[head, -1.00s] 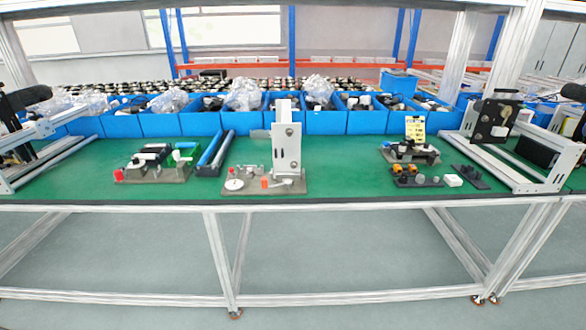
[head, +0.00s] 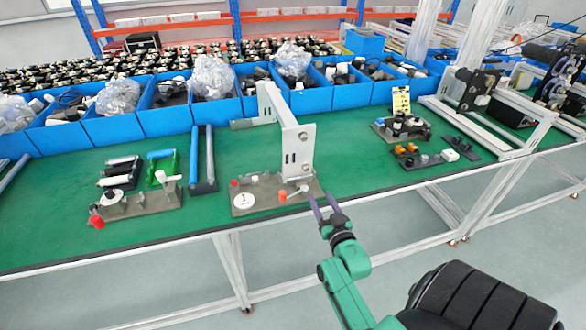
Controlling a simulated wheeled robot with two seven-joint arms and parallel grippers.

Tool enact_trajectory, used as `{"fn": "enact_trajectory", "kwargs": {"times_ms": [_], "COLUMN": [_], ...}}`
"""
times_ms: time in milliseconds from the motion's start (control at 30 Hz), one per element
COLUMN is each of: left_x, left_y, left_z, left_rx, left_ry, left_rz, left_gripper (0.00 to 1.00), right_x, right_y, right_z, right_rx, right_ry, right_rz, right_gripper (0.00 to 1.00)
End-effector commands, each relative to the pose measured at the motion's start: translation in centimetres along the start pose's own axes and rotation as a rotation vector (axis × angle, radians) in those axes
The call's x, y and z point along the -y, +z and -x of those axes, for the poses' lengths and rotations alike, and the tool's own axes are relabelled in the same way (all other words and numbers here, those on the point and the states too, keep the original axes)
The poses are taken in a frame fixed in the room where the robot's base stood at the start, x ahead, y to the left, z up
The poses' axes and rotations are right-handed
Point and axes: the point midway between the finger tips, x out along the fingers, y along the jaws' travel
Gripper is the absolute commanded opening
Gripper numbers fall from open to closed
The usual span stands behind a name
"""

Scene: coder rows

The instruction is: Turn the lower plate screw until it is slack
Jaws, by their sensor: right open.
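An upright light-grey plate (head: 297,150) stands on a grey fixture base (head: 260,208) on the green bench. Two dark round screws show on its face, an upper one (head: 304,137) and the lower plate screw (head: 305,168). My right gripper (head: 324,207) is at the bench's front edge, just right of and below the fixture base. Its two dark fingers are spread, with nothing between them, and point up toward the plate. It is apart from the lower screw. My left gripper is not in view.
A white dial (head: 244,201) and an orange-red knob (head: 282,196) sit on the base near the plate. Another fixture (head: 140,202) stands at left, and blue bins (head: 165,122) line the back.

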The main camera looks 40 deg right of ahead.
Motion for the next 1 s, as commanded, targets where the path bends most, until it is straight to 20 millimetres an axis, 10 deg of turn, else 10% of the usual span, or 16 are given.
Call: {"fn": "enact_trajectory", "kwargs": {"times_ms": [400,800,933,1000], "left_x": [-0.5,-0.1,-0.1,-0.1], "left_y": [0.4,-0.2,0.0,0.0], "left_z": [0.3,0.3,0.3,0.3], "left_rx": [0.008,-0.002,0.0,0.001], "left_ry": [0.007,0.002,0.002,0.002], "left_rz": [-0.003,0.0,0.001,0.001], "left_gripper": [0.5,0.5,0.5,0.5], "right_x": [0.1,0.1,0.1,0.1], "right_y": [0.0,0.1,0.1,0.1], "right_z": [-10.7,-12.4,-12.3,-12.3], "right_rx": [0.0,0.002,0.002,0.002], "right_ry": [-0.002,-0.002,-0.002,-0.002], "right_rz": [0.002,0.001,0.001,0.001], "right_gripper": [0.57,0.57,0.07,0.0]}}
